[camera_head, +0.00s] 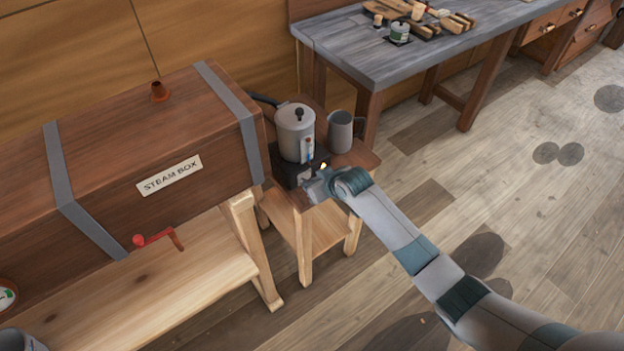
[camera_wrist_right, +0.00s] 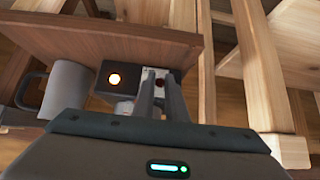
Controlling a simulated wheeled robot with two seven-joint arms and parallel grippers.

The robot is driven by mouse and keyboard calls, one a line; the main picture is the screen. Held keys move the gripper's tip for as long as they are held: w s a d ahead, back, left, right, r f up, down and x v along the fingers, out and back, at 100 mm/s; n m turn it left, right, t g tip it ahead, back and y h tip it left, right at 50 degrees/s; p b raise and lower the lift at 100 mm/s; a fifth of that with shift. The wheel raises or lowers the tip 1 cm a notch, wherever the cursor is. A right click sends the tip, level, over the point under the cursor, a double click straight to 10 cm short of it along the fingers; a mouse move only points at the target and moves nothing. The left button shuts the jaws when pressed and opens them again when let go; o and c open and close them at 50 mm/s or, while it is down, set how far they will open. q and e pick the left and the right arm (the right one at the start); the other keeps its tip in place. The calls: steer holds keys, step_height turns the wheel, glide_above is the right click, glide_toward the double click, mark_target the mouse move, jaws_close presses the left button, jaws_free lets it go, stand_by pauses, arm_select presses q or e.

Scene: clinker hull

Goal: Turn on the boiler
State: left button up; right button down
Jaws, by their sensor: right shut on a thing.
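The boiler (camera_head: 296,130) is a grey lidded pot on a dark base, standing on a small wooden stand. A small light plate with a switch (camera_wrist_right: 159,80) is beside the lamp, partly hidden by the fingers. My right gripper (camera_head: 312,182) is at the front of the base, and its fingers (camera_wrist_right: 161,88) are shut at the switch. My left gripper is not in view.
A grey mug (camera_head: 341,131) stands right of the boiler. A grey workbench (camera_head: 400,62) with tools stands behind. The floor at right is clear.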

steer(key=shift+a+r+g+p, duration=0.1)
steer(key=shift+r+g+p, duration=0.05)
steer(key=shift+g+p, duration=0.2)
steer(key=c, duration=1.8)
jaws_free()
steer(key=shift+w, duration=0.1)
steer(key=shift+r, duration=0.1)
steer(key=b+v, duration=0.2)
steer(key=v, duration=1.5)
steer(key=shift+s+a+r, duration=0.1)
steer(key=shift+s+a, duration=0.05)
steer(key=shift+s, duration=0.1)
